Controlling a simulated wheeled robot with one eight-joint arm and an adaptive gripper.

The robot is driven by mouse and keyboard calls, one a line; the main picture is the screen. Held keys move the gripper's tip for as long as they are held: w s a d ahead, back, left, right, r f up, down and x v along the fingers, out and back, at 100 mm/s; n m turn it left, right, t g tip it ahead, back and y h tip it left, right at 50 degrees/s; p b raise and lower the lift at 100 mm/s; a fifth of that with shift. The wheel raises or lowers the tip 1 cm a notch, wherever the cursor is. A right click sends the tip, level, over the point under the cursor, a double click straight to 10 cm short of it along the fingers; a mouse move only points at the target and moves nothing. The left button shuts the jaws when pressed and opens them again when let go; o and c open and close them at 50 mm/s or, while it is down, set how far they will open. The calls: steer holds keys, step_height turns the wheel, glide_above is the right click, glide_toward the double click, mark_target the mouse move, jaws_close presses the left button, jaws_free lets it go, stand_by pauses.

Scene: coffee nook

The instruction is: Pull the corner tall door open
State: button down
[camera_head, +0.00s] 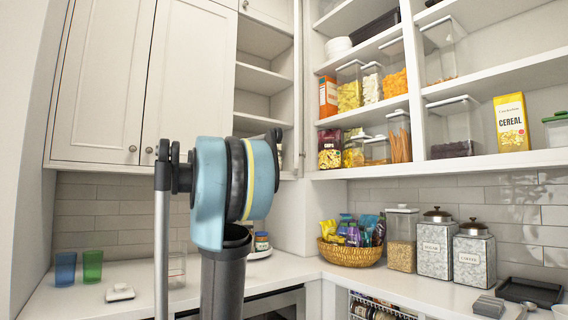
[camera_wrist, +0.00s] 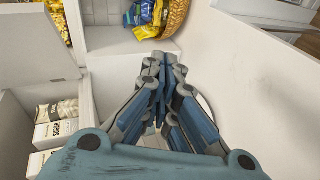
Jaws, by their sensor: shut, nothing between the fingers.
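A tall narrow corner cabinet (camera_head: 264,78) stands open-fronted between the closed double doors and the right-hand shelves in the head view, its bare white shelves showing. A narrow white vertical panel (camera_head: 299,85) stands at its right edge; I cannot tell whether this is the corner tall door. In the wrist view my gripper (camera_wrist: 166,66) is shut and empty, its blue-grey fingers together. A plain white panel (camera_wrist: 262,85) fills the right of that view, apart from the fingertips; I cannot tell whether it is the door. My arm hides the fingers in the head view.
Closed cabinet doors (camera_head: 140,80) with small knobs are at upper left. A wicker basket (camera_head: 349,254) of snack bags, a sugar canister (camera_head: 436,250) and a coffee canister (camera_head: 473,255) stand on the counter. Blue (camera_head: 65,268) and green (camera_head: 92,266) cups are at left.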

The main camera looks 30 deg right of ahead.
steer(key=w+d+r+n+h, duration=0.15)
steer(key=w+d+r, duration=0.3)
steer(key=r, duration=0.45)
steer(key=w+d+r+h, duration=0.3)
steer(key=w+r, duration=0.2)
steer(key=r, duration=0.4)
steer(key=d, duration=1.2)
steer(key=shift+s+d+t, duration=0.2)
steer(key=shift+d+t, duration=0.05)
steer(key=shift+t, duration=0.05)
steer(key=shift+f, duration=0.1)
